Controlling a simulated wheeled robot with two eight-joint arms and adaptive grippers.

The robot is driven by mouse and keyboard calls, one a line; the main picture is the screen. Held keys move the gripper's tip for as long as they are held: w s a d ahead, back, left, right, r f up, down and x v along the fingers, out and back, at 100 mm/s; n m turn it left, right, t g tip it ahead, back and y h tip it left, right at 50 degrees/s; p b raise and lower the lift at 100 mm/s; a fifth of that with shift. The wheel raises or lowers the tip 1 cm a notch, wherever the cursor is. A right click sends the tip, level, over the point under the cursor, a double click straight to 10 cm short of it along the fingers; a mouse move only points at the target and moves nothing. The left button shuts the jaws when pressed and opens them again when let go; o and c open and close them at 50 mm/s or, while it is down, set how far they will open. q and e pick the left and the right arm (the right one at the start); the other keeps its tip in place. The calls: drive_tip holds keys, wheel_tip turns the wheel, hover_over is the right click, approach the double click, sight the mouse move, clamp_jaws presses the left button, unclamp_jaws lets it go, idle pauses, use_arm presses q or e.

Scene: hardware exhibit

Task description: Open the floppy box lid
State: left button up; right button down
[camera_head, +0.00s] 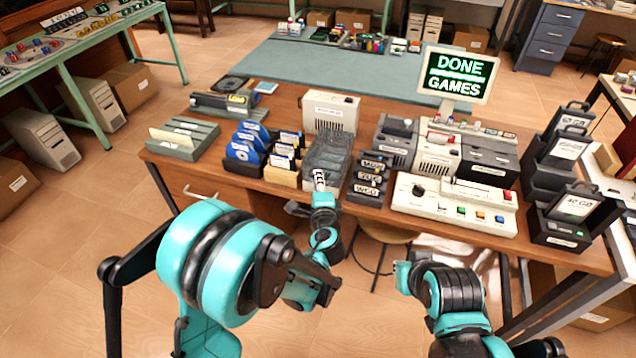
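The floppy box (330,150) is a smoky, see-through box near the front edge of the wooden desk, at the middle of the view. Its lid looks down over it, though the clear material makes this hard to be sure of. My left gripper (320,184) is at the near front side of the box, with its arm rising from below. A pale labelled patch shows at the fingertips. I cannot tell whether the fingers touch the lid, or whether they are open.
Blue discs (243,151) and upright floppies stand left of the box. Dark labelled cases (370,178) stand close on its right, beside a pale control panel (455,205). A beige drive unit (331,111) is behind it. The desk's left front is fairly clear.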

use_arm(q)
clamp_jaws()
